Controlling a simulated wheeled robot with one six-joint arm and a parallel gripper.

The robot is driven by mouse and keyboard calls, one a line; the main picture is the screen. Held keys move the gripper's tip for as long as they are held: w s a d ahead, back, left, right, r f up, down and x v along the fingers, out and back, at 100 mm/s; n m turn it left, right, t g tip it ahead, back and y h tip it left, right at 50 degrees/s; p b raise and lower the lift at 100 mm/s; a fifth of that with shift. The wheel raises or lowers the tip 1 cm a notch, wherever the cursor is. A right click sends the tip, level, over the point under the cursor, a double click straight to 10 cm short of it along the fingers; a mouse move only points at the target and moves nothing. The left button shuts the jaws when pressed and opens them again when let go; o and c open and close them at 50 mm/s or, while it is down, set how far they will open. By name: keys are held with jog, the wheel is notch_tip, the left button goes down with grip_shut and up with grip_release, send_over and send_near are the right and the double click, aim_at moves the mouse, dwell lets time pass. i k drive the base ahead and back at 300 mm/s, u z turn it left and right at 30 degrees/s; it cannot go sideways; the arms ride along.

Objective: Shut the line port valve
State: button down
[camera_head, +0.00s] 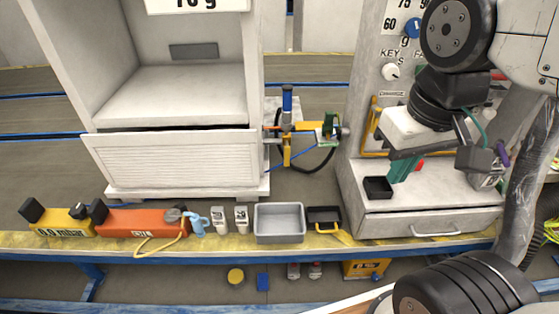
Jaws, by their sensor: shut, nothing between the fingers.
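A small valve assembly (290,127) with brass-coloured fittings is mounted at the right side of the white cabinet. It has an upright blue handle (288,98), a yellow handle (287,150) hanging down, and a green part (329,125) at its right end. I cannot read which of these is the line port valve. My gripper (402,172) is at the right, in front of the grey console, well to the right of the valve assembly and apart from it. It is shut and empty, partly hidden by its own body.
The white cabinet (180,165) stands left of the valves; the grey console (425,222) with knobs and a drawer stands right. A black hose loops between them. On the yellow bench edge sit a grey tray (280,238), an orange box (140,222), a yellow meter (62,228) and small items.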

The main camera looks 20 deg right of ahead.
aim_at(288, 149)
jog(key=z, duration=1.15)
jog(key=k, duration=1.15)
jog(key=u, duration=1.2)
jog(key=i, duration=1)
jog(key=u, duration=0.05)
